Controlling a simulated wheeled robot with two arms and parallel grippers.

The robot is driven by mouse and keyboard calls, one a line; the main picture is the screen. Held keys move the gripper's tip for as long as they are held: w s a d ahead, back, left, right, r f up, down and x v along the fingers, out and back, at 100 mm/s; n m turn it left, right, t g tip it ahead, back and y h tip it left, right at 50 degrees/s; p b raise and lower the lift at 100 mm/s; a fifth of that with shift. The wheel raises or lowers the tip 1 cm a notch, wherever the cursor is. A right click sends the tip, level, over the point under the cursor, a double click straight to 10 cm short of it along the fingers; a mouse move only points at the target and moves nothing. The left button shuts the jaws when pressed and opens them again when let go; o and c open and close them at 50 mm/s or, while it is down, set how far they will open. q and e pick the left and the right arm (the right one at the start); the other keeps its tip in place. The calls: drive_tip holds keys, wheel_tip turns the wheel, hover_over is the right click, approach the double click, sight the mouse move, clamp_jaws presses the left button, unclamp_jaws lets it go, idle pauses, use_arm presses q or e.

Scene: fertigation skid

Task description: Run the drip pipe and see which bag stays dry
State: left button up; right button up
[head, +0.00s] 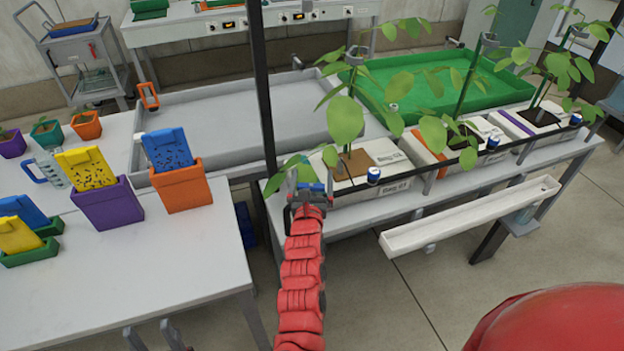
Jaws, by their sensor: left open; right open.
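White grow bags stand in a row on the bench at right, each with a leafy plant: the near bag (345,182), a middle bag (487,160) and a far bag (510,123). A dark pipe (430,171) runs along their front, with blue-topped fittings (373,175), (493,143), (575,119). My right gripper (308,189), on the red arm, is open at the pipe's near end, by a blue part it partly hides. I cannot tell if they touch. My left gripper (152,334) is open at the bottom edge, in front of the left table. No water is visible.
A white gutter (470,216) hangs in front of the bench. A dark post (262,90) stands behind my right gripper. The left table (160,275) holds purple (110,208) and orange (182,189) pots with cards; its front is clear.

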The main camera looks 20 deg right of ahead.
drive_tip(key=c, duration=1.1)
drive_tip(key=r+p, duration=0.1)
drive_tip(key=p, duration=0.4)
drive_tip(key=shift+w+r+n+t+y, duration=0.1)
drive_tip(key=shift+r+n+t+y, duration=0.2)
drive_tip(key=shift+r+n+y, duration=0.1)
drive_tip(key=y+p, duration=0.1)
drive_tip(key=p, duration=0.1)
drive_tip(key=n+y+p, duration=0.1)
drive_tip(key=p, duration=0.5)
drive_tip(key=shift+w+a+f+n+t+y, duration=0.1)
drive_tip(key=shift+a+f+n+t+y, duration=0.2)
drive_tip(key=shift+n+y, duration=0.1)
drive_tip(key=shift+f+y+p, duration=0.45)
drive_tip(key=shift+y+p, duration=0.05)
drive_tip(key=shift+p, duration=0.05)
drive_tip(key=shift+a+f, duration=0.15)
drive_tip(key=shift+f, duration=0.1)
drive_tip(key=o, duration=1.1)
drive_tip(key=shift+s, duration=0.2)
